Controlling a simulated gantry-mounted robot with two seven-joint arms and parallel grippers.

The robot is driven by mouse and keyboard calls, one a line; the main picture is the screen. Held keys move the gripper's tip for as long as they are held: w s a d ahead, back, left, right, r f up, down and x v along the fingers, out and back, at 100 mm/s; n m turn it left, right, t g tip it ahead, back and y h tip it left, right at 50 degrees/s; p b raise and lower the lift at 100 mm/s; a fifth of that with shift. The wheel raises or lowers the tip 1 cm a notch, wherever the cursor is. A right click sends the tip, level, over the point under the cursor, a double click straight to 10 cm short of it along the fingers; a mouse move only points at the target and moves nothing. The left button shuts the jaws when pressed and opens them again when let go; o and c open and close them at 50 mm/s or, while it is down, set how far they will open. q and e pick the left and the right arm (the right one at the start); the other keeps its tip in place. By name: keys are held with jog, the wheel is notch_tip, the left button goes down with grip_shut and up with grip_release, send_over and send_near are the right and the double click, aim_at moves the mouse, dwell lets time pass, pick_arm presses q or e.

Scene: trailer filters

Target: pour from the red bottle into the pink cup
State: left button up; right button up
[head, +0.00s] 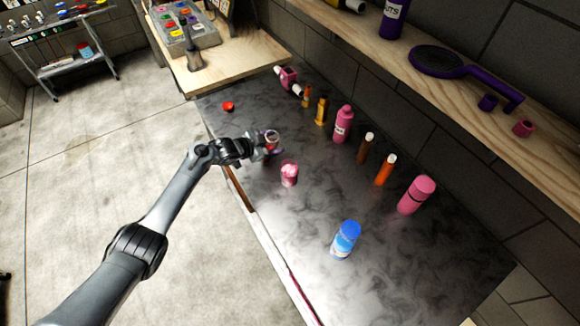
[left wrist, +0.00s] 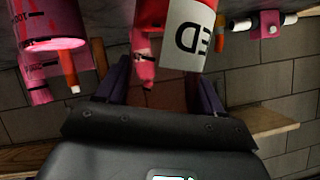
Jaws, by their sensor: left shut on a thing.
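My left gripper (head: 262,147) is shut on the red bottle (head: 271,146) near the table's left edge. In the left wrist view the red bottle (left wrist: 188,32), with a white label on which "ED" shows inverted, sits between the two fingers (left wrist: 160,88). Much of the bottle is hidden by the gripper in the head view, and its tilt is hard to tell. The pink cup (head: 289,175) stands on the table just right of and nearer than the gripper, apart from it. A pink cup-like shape with markings (left wrist: 50,24) shows at upper left in the wrist view. My right gripper is not in view.
A red cap (head: 228,106) lies on the dark table beyond the gripper. A blue bottle (head: 346,239) stands nearer. A row of bottles, including a pink one (head: 343,124) and a pink flask (head: 416,195), lines the wall side. A wooden shelf (head: 400,45) runs above them.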

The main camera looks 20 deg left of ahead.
aim_at(272, 135)
pick_arm(q)
jog(key=n+b, duration=0.1)
jog(key=h+b, duration=0.1)
jog(key=shift+w+a+f+n+b, duration=0.15)
jog(key=shift+w+a+n+b, duration=0.15)
jog(key=shift+n+b, duration=0.1)
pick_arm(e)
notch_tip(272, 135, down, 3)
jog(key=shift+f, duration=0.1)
pick_arm(q)
jog(key=shift+s+n+g+h+b, duration=0.1)
jog(key=shift+n+g+h+b, duration=0.2)
jog(key=shift+h+b, duration=0.15)
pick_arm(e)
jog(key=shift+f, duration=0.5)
pick_arm(q)
jog(key=shift+r, duration=0.5)
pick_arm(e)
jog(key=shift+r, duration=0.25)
pick_arm(q)
notch_tip(272, 135, up, 4)
jog(key=p, duration=0.4)
jog(key=shift+r, duration=0.15)
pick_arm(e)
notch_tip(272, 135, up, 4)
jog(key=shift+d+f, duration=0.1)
